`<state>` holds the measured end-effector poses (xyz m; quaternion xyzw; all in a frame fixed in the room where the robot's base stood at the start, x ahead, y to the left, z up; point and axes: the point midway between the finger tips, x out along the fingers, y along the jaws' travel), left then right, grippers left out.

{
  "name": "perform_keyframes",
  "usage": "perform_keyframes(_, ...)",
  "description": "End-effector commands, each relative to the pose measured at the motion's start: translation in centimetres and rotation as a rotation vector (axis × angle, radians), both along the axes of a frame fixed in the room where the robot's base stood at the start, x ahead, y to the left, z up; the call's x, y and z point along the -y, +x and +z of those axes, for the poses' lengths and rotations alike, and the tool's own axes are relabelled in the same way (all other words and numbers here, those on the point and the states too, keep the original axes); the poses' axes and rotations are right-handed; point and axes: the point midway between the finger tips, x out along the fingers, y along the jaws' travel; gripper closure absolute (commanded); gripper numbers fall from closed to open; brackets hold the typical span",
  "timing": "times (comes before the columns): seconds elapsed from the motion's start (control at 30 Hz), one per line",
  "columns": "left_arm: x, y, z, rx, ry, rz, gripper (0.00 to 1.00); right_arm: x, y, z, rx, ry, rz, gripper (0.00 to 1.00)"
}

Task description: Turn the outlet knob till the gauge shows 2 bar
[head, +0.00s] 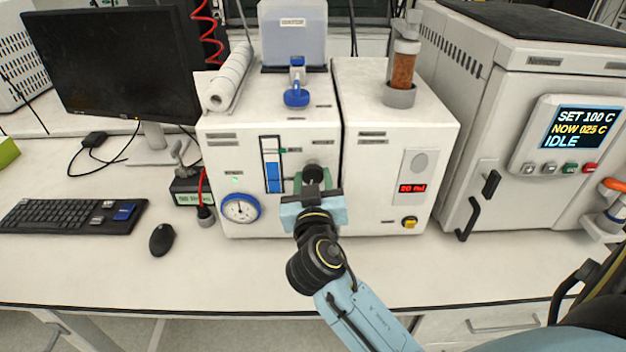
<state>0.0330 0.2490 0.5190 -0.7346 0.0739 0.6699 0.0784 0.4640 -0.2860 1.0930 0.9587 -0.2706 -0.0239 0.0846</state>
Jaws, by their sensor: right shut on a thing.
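The black outlet knob (313,172) sits on the front of the left white unit (222,143), right of a blue level tube (272,172). My right gripper (313,184) is shut on the knob from the front, and its body hides the knob's lower part. The round gauge (240,208) with a blue rim is low on the same unit, left of the gripper. Its needle is too small to read for certain. My left gripper is not in view.
A second white unit (372,150) with a red "20 ml" display stands to the right. An oven (500,120) reading IDLE is farther right. A monitor (110,60), keyboard (70,215) and mouse (162,240) are left. The bench front (230,275) is clear.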

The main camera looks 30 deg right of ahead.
Motion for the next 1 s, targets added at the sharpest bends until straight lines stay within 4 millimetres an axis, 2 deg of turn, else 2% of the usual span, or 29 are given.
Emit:
perform_keyframes(0.07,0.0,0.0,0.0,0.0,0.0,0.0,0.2,0.0,0.0,0.0,-0.001,0.0,-0.001,0.83)
perform_keyframes(0.1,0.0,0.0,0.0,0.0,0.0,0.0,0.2,0.0,0.0,0.0,0.0,0.0,-0.001,0.57)
perform_keyframes(0.23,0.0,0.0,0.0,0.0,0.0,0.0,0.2,0.0,0.0,0.0,0.001,0.001,0.0,0.4)
perform_keyframes(0.53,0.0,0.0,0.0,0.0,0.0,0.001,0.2,-0.1,-0.1,0.0,0.001,0.002,0.0,0.39)
perform_keyframes(0.67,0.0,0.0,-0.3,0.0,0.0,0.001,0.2,-0.7,-0.9,-0.2,0.001,0.004,0.002,0.39)
perform_keyframes(1.0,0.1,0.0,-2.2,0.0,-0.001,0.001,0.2,-4.4,-7.2,-0.4,-0.003,0.007,0.0,0.39)
